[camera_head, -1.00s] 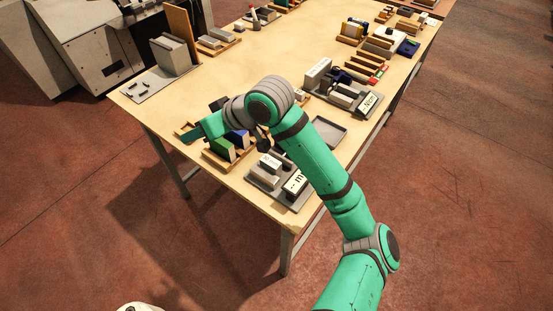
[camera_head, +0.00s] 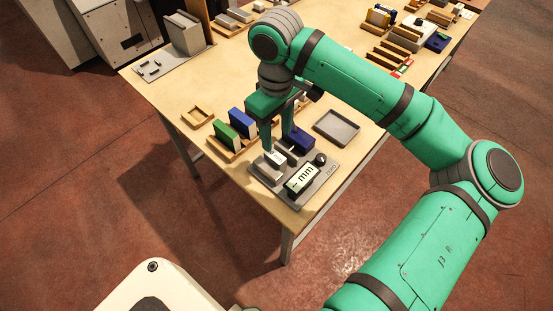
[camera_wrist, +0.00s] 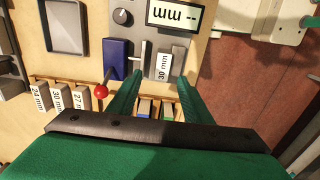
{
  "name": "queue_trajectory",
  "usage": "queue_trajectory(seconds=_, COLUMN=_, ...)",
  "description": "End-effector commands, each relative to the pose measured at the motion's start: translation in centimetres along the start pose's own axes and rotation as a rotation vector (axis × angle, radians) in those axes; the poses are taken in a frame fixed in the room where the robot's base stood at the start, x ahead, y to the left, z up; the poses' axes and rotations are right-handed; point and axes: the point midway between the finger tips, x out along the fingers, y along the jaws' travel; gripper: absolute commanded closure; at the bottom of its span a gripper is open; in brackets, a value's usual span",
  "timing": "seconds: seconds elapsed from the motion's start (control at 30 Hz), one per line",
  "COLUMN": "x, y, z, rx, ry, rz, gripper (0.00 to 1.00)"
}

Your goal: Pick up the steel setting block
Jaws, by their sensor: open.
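The steel setting block (camera_head: 273,158), a small pale block, stands on the grey gauge base (camera_head: 317,186) near the table's front corner. In the wrist view the two green fingertips (camera_wrist: 160,78) reach toward the block from either side. I cannot tell whether they touch it. The gauge's display (camera_head: 301,178) reads "-- mm". A dark blue gauge part (camera_wrist: 116,58) stands beside the block.
A grey tray (camera_head: 337,127) lies empty behind the gauge. A green block (camera_head: 226,136) and a blue block (camera_head: 242,122) stand in a wooden rack to the left. Several labelled white blocks (camera_wrist: 60,96) and a red ball (camera_wrist: 101,91) show in the wrist view.

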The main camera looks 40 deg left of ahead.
Motion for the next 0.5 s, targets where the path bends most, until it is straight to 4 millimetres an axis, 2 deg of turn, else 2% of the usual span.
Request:
queue_trajectory(seconds=0.1, x=1.6, y=0.0, z=0.0, rx=0.001, ry=0.000, rz=0.000, gripper=0.55)
queue_trajectory(seconds=0.37, x=3.3, y=-0.1, z=0.0, rx=0.001, ry=0.001, rz=0.001, gripper=0.55)
queue_trajectory(seconds=0.5, x=5.3, y=-0.6, z=0.1, rx=-0.001, ry=0.001, rz=0.000, gripper=0.55)
